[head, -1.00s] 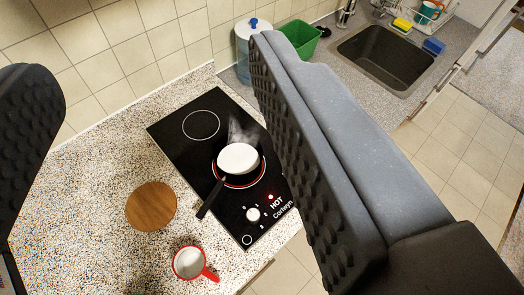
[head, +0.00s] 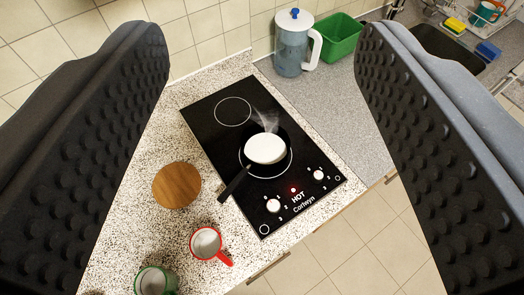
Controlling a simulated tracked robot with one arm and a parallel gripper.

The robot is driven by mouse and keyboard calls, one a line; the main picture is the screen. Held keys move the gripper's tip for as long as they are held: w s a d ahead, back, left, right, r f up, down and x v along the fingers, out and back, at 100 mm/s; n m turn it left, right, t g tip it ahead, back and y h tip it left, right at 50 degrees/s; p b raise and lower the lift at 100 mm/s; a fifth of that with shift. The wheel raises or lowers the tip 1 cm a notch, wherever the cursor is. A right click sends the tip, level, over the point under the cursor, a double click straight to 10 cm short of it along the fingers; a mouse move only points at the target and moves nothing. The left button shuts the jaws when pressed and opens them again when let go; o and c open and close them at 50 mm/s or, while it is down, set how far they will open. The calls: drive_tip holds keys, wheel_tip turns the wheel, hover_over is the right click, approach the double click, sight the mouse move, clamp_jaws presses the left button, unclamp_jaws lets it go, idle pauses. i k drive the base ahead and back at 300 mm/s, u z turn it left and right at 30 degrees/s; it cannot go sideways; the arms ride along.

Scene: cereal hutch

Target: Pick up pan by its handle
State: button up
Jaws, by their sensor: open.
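The pan (head: 265,148) is small and sits on the nearer ring of the black cooktop (head: 205,110). White fills its round inside, and wispy steam rises from it. Its black handle (head: 235,182) points down and left, over the cooktop's left edge. My gripper (head: 262,45) is open, with one dark studded jaw at each side of the picture. The pan and handle show in the gap between the jaws. Nothing is held, and neither jaw appears to touch the pan.
A wooden round board (head: 177,185) lies left of the handle. A red-rimmed mug (head: 207,243) and a green mug (head: 155,281) stand below it. A blue jug (head: 293,45) and green tub (head: 340,38) stand behind. A red light glows by "HOT".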

sight(265, 146)
drive_tip(key=k, duration=1)
drive_tip(key=z, duration=1.5)
drive_tip(key=i, duration=2.5)
drive_tip(key=u, duration=2.2)
